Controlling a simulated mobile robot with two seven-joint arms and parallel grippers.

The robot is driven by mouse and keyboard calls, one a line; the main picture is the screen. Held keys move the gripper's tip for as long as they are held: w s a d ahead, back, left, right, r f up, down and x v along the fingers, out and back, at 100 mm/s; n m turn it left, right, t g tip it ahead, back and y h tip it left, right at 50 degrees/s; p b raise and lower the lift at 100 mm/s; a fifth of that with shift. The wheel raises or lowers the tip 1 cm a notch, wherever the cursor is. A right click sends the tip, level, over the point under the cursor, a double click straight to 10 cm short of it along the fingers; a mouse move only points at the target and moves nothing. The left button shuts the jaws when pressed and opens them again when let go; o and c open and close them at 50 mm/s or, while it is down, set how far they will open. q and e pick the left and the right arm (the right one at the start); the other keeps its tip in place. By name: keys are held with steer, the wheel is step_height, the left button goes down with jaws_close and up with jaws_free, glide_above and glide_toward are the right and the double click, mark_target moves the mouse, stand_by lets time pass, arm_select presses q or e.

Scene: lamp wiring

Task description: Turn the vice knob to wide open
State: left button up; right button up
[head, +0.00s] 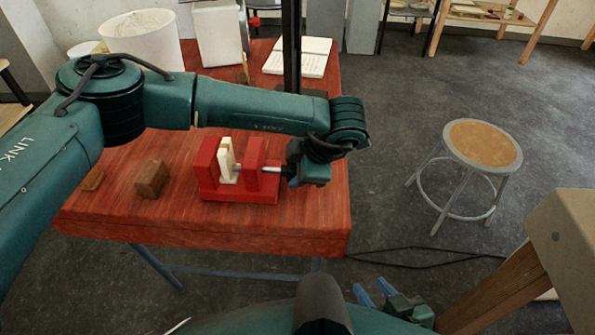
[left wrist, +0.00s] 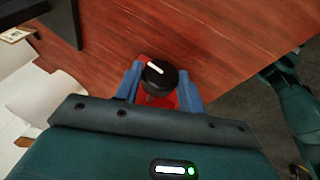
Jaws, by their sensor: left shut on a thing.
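The red vice (head: 262,188) stands on the wooden table, with a pale block (head: 227,158) between its red uprights. Its metal screw runs right toward my left gripper (head: 289,172). The knob is hidden by the gripper in the head view. In the left wrist view the black knob (left wrist: 160,74), with a white mark pointing up and left, sits between the blue fingers of my left gripper (left wrist: 160,78). The left gripper is shut on the knob. My right gripper (head: 376,289) is open and empty, low in the head view, away from the table.
A brown wooden block (head: 151,179) and a smaller piece lie left of the vice. A white bin (head: 146,38), an open book (head: 300,60) and a black post (head: 291,45) are at the back. A stool (head: 483,143) stands right of the table.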

arm_select(q)
steer(key=shift+s+t+b, duration=0.1)
steer(key=shift+t+b, duration=0.25)
steer(key=shift+t, duration=0.05)
steer(key=o, duration=1)
steer(key=shift+c, duration=0.2)
steer(key=b+v, duration=0.1)
steer(key=v, duration=1.2)
steer(key=shift+d, duration=0.1)
